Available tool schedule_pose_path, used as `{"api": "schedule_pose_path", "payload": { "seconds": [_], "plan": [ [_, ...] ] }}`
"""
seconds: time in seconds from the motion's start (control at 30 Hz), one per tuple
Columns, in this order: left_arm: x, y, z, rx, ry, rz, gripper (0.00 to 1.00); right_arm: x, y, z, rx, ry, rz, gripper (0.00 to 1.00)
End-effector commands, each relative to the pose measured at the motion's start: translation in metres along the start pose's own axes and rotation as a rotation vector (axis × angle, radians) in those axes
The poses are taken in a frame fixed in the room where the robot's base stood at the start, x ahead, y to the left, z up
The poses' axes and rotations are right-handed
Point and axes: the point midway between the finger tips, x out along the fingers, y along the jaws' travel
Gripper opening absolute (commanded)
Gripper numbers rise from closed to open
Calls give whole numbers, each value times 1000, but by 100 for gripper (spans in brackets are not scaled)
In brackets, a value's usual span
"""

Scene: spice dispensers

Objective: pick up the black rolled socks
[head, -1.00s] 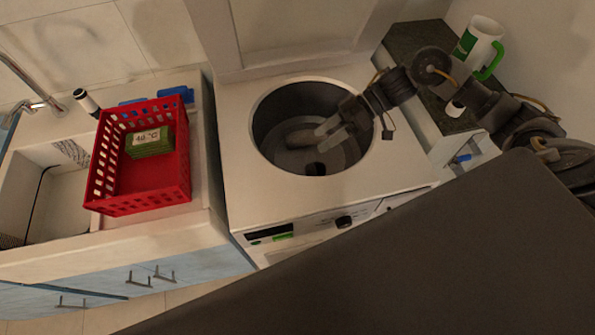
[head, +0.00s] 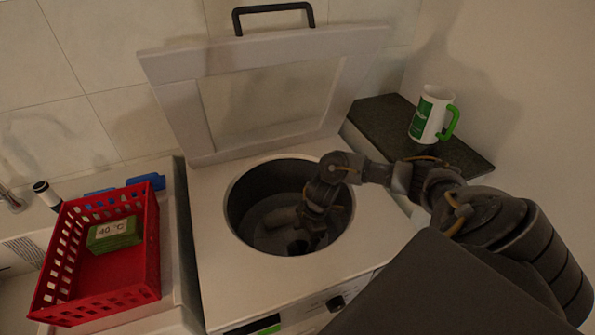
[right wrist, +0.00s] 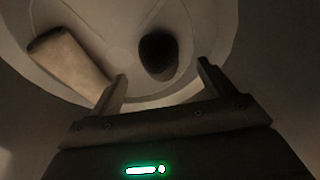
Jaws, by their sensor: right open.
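The black rolled socks (head: 297,247) lie at the bottom of the open top-loading washing machine's drum (head: 245,200). They show as a dark round bundle in the right wrist view (right wrist: 158,52). My right gripper (right wrist: 162,72) is open and empty, reaching down into the drum. In the right wrist view the socks appear between and beyond its two fingertips, apart from both. In the head view the gripper (head: 310,232) hides part of the drum floor close to the socks. My left gripper is in neither view.
A pale beige cylindrical item (right wrist: 70,62) lies in the drum left of the socks, near the left fingertip in the picture. The raised lid (head: 175,105) stands behind the drum. A red basket (head: 150,240) with a green block is left; a mug (head: 428,115) is right.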

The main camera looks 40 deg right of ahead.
Motion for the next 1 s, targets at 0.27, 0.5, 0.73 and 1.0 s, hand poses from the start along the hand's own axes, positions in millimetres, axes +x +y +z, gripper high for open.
{"api": "schedule_pose_path", "payload": {
  "seconds": [0.27,0.5,0.73,1.0],
  "plan": [
    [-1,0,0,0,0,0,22,11,-1,0,1,0,-3,81],
    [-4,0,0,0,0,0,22,46,0,1,2,1,-3,81],
    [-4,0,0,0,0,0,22,58,0,2,0,-1,0,81],
    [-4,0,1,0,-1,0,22,58,0,2,0,0,0,66]
  ]
}}
